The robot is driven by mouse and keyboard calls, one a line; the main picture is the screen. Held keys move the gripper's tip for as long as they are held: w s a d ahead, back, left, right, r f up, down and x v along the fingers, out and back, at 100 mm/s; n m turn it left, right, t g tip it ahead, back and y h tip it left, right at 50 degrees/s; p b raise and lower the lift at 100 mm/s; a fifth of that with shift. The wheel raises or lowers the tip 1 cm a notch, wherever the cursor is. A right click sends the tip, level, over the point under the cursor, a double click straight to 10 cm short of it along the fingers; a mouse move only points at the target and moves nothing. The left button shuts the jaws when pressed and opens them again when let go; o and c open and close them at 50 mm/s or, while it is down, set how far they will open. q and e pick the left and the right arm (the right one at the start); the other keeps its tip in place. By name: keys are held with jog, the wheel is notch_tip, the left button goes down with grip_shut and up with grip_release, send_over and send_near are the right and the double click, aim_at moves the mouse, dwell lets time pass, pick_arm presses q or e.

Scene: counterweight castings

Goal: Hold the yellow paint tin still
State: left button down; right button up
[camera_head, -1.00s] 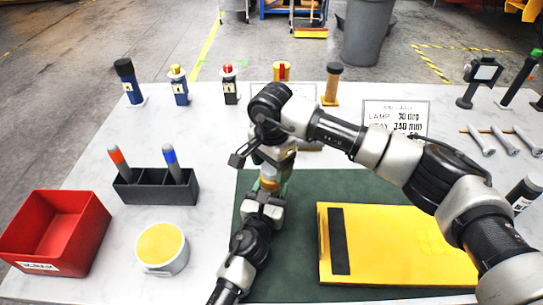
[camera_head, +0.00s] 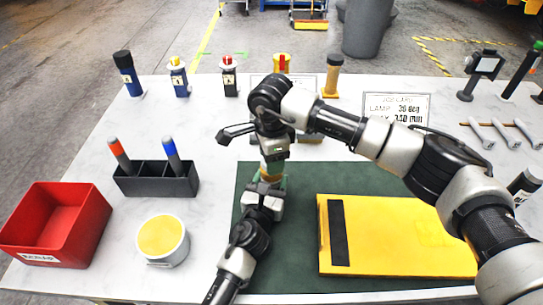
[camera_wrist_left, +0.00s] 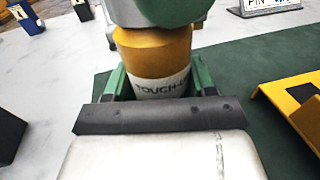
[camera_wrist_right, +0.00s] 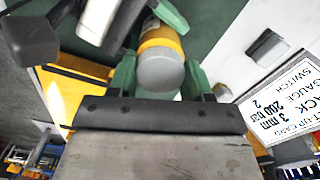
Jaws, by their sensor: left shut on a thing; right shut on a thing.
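The yellow paint tin (camera_head: 270,172) is between my two grippers above the green mat (camera_head: 300,180). In the left wrist view the yellow tin (camera_wrist_left: 152,50) has a white band with dark lettering starting "TOUCH-". My left gripper (camera_wrist_left: 150,85), with green fingers, is shut on it from the near side. My right gripper (camera_wrist_right: 160,75) comes from above and is shut on the grey, rounded end (camera_wrist_right: 160,70) at the tin. The tin's yellow band (camera_wrist_right: 160,38) shows beyond that end. Most of the tin is hidden in the head view.
A yellow case (camera_head: 400,235) lies on the mat at right. A round yellow-topped tub (camera_head: 162,238), a red bin (camera_head: 55,225) and a dark marker holder (camera_head: 155,180) stand at left. Small bottles and a white card (camera_head: 397,108) stand along the back.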

jog(key=m, duration=0.6)
jog(key=shift+m, duration=0.3)
jog(key=m, duration=0.6)
jog(key=shift+m, duration=0.3)
jog(key=o, duration=1)
jog(key=shift+r, duration=2.25)
jog(key=shift+c, duration=0.2)
